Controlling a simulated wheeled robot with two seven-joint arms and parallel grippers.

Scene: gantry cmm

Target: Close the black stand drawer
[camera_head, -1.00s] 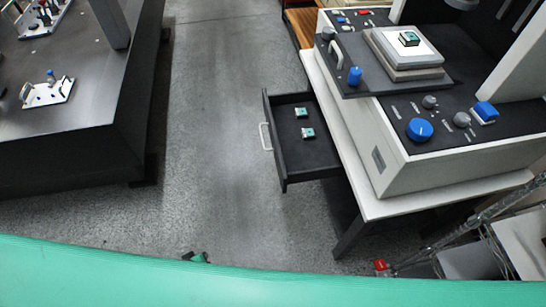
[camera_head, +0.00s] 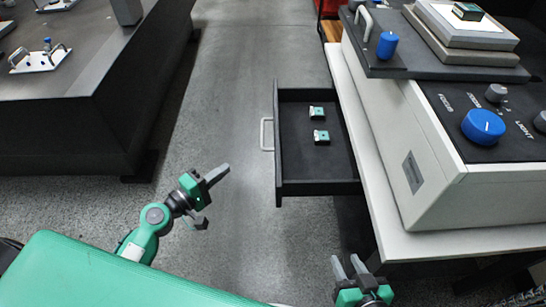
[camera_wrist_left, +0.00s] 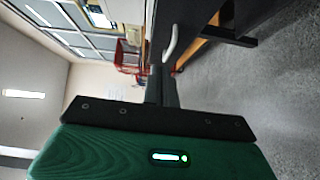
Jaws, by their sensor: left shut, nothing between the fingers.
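The black stand drawer (camera_head: 310,172) sticks out to the left from under the white-topped stand and is open. Its pale handle (camera_head: 267,134) is on the left front face; a pale handle (camera_wrist_left: 172,42) also shows beyond the fingertips in the left wrist view. My left gripper (camera_head: 226,168) is shut and empty, left of and nearer than the drawer, apart from the handle. My right gripper (camera_head: 347,260) is open and empty at the bottom, in front of the drawer and stand, with its fingers apart.
Two small green-and-white parts (camera_head: 321,137) (camera_head: 316,112) lie in the drawer. The white stand top (camera_head: 440,243) carries a measuring machine with a blue knob (camera_head: 483,126). A dark table (camera_head: 70,105) stands at left. Clear grey floor (camera_head: 225,90) lies between.

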